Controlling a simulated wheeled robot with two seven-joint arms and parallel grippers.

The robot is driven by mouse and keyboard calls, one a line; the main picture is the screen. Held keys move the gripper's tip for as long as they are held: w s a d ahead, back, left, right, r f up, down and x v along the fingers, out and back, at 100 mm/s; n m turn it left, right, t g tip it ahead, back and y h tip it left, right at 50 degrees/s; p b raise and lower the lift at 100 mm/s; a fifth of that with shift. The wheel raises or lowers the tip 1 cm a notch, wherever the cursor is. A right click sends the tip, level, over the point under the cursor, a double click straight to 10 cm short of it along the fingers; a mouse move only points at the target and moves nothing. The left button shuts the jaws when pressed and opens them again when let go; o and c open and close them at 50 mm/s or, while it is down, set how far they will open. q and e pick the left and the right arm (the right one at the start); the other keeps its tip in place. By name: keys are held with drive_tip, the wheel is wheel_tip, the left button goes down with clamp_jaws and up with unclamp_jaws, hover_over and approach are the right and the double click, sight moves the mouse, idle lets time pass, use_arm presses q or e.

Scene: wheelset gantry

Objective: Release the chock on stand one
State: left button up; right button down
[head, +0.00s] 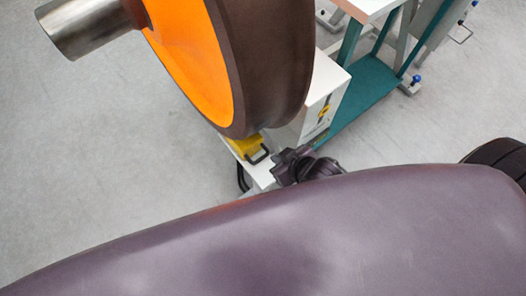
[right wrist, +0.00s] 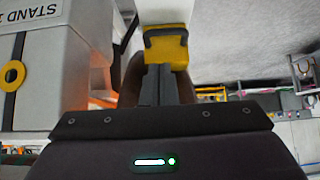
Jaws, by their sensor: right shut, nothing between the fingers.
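The yellow chock (head: 242,146) with a dark handle sits under the lower edge of the brown wheel (head: 275,55) with an orange face. In the right wrist view the chock (right wrist: 176,55) is straight ahead, its dark handle towards the top. My right gripper (head: 282,163) is just to the right of and below the chock; its shut fingers (right wrist: 164,72) point at the chock with nothing between them. Whether the fingertips touch the chock, I cannot tell. A white stand box labelled "STAND 1" (right wrist: 60,14) is at the left. My left gripper is not in view.
A white box (head: 322,95) with a yellow marking stands right of the wheel. A teal frame (head: 365,90) with blue-knobbed feet is behind it. A metal axle (head: 85,25) sticks out left of the wheel. Grey floor (head: 90,160) is clear at the left.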

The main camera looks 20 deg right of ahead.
sight(264, 157)
drive_tip(key=shift+w+f, duration=0.1)
drive_tip(key=x, duration=0.9)
drive_tip(key=shift+w+a+f, duration=0.15)
drive_tip(key=shift+w+f, duration=0.1)
drive_tip(key=shift+f, duration=0.05)
drive_tip(key=shift+s+r, duration=0.15)
drive_tip(key=shift+s, duration=0.15)
drive_tip(key=s+p, duration=0.1)
drive_tip(key=s+d+p, duration=0.1)
drive_tip(key=s, duration=0.1)
drive_tip(key=s+d+p, duration=0.1)
drive_tip(key=s+p, duration=0.1)
drive_tip(key=shift+s+d, duration=0.1)
drive_tip(key=shift+s, duration=0.1)
drive_tip(key=shift+s+d, duration=0.1)
drive_tip(key=shift+s, duration=0.1)
drive_tip(key=shift+f, duration=0.25)
